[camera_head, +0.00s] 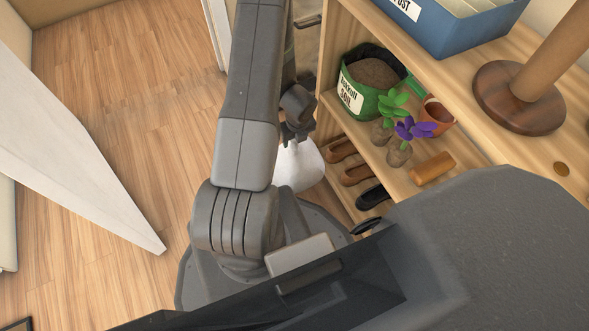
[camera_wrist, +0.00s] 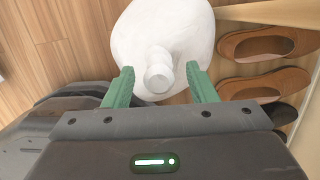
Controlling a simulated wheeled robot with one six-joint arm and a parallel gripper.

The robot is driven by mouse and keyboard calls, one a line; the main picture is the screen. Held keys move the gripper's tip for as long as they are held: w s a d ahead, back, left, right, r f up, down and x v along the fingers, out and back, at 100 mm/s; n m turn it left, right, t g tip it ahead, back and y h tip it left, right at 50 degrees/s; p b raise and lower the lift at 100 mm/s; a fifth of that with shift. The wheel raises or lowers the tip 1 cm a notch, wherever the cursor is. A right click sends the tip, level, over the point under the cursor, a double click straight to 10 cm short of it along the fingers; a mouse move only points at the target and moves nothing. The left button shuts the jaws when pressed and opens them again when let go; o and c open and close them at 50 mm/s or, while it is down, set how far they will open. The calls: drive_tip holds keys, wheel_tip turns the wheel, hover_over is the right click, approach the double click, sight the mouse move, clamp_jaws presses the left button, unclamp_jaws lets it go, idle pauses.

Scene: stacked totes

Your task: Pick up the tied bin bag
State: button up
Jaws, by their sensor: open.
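The tied bin bag (camera_wrist: 165,30) is white and rounded, and stands on the wooden floor beside the shelf unit. Its tied neck (camera_wrist: 158,73) points towards the wrist camera. My gripper (camera_wrist: 160,80) is open, with one green finger to each side of the neck. In the head view the bag (camera_head: 298,166) shows partly behind my arm, and the fingertips are hidden there.
A wooden shelf unit (camera_head: 405,187) stands right of the bag, with brown shoes (camera_wrist: 263,43) low down. Above are a green soil bag (camera_head: 375,98), small plants, an orange pot (camera_head: 437,114) and a blue box (camera_head: 450,28). A white panel (camera_head: 70,160) lies left; floor between is clear.

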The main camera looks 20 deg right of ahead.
sight(294, 161)
drive_tip(key=f, duration=0.1)
drive_tip(key=f+b, duration=0.1)
drive_tip(key=f, duration=0.1)
drive_tip(key=shift+w, duration=0.2)
drive_tip(key=shift+r, duration=0.1)
clamp_jaws()
idle(1.1)
